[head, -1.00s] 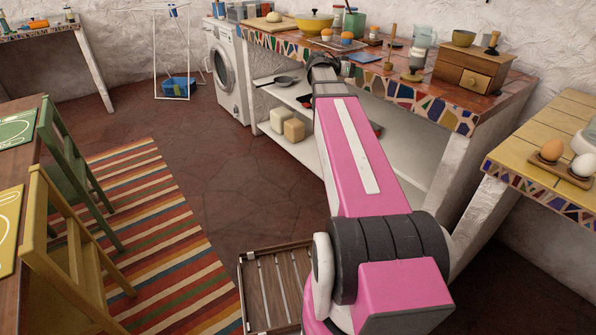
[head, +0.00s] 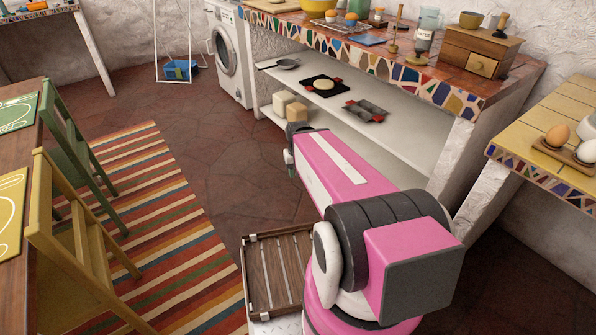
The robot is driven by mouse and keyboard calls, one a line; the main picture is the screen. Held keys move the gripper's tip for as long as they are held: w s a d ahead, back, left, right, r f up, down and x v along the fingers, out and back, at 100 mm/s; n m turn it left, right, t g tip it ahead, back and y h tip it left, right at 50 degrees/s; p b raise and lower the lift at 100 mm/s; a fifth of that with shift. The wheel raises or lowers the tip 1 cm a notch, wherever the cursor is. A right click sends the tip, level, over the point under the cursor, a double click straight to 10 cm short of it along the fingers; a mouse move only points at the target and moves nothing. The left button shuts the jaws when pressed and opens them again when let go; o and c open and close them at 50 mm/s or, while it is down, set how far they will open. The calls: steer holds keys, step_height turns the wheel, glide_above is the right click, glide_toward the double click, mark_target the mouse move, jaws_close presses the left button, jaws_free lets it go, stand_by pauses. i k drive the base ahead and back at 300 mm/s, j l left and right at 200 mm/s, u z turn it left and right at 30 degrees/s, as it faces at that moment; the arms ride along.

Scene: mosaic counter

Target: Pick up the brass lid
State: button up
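No brass lid can be made out for certain now. A yellow pot (head: 318,9) stands on the mosaic counter (head: 400,62), cut off by the top edge of the head view, so its top is out of sight. On the white shelf below, a pale round disc (head: 324,84) lies on a black square tray with red handles (head: 322,93); I cannot tell what the disc is. My gripper (head: 290,168) is low in front of the shelf, apart from the counter and mostly hidden by my arm. Its fingers are too small to read.
A wooden drawer box (head: 480,52) stands on the counter's right. A slatted wooden crate (head: 278,270) is near my base.

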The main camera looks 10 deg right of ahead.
mark_target(416, 58)
steer(key=k+z, duration=0.3)
steer(key=z, duration=0.15)
steer(key=k+l+z, duration=0.15)
steer(key=k+z, duration=0.25)
steer(key=i+l+z, duration=0.15)
steer(key=z, duration=0.25)
steer(key=i+j+z, duration=0.15)
steer(key=j, duration=0.5)
steer(key=j+z, duration=0.1)
steer(key=j, duration=0.55)
steer(key=i+j+z, duration=0.15)
steer(key=j, duration=0.55)
